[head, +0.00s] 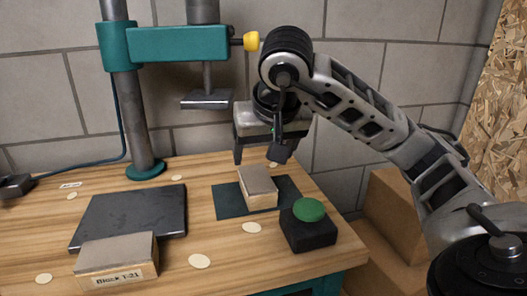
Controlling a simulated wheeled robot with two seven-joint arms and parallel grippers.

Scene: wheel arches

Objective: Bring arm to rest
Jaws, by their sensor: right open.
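My right arm comes in from the right and bends down over the wooden table. Its gripper (260,158) points down, open and empty, above the back edge of a dark green mat. A grey-topped wooden block (258,186) lies on the mat (229,201), just below and apart from the fingers. My left gripper is not in view.
A dark plate (131,215) lies at the left. A black box with a green button (310,209) stands at the right. A cardboard box (396,215) is beyond the right edge.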

